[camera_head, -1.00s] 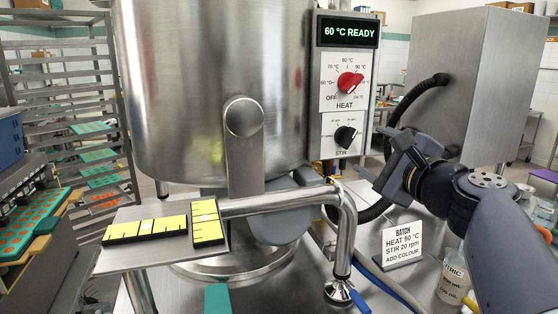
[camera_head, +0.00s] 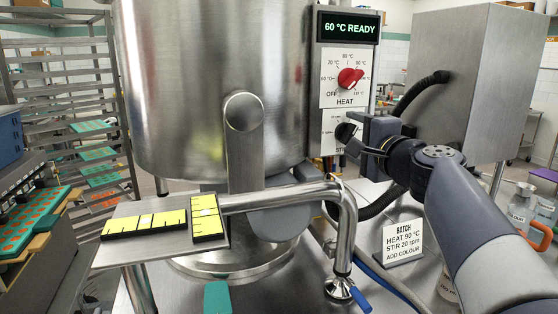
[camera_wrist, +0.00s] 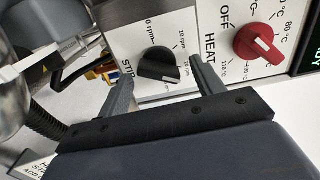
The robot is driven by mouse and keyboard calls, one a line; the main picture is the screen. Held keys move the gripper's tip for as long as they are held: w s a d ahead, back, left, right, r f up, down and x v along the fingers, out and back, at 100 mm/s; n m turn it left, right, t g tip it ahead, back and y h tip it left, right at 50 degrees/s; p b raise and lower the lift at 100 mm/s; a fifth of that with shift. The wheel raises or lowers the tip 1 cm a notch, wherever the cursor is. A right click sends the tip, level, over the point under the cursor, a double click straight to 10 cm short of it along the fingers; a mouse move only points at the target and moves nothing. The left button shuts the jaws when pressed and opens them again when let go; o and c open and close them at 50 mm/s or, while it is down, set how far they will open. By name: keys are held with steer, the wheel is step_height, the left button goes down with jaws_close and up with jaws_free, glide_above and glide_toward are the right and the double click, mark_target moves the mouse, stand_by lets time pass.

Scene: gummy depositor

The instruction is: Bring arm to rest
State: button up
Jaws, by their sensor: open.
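My gripper (camera_head: 358,137) is in front of the stir dial panel, its jaws open. In the wrist view its two fingers (camera_wrist: 163,75) are on either side of the black STIR knob (camera_wrist: 159,66), with gaps visible between fingers and knob. The knob (camera_head: 346,132) also shows in the head view, partly covered by the gripper. My arm reaches in from the lower right.
The red HEAT knob (camera_head: 350,78) is just above, pointing to the upper right. The display (camera_head: 349,27) reads 60 °C READY. A batch card (camera_head: 403,240), a bent steel pipe (camera_head: 345,225) and the steel kettle (camera_head: 205,95) stand nearby.

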steer(key=n, duration=0.4)
steer(key=shift+r, duration=0.1)
steer(key=n, duration=0.4)
steer(key=shift+r+p, duration=0.15)
steer(key=shift+p, duration=0.2)
steer(key=n+p, duration=0.2)
steer(key=n, duration=0.3)
steer(key=shift+a+r+n, duration=0.1)
steer(key=shift+a+n, duration=0.05)
steer(key=shift+n, duration=0.15)
steer(key=shift+n+p, duration=0.85)
steer(key=shift+n, duration=0.35)
steer(key=shift+s+a, duration=0.1)
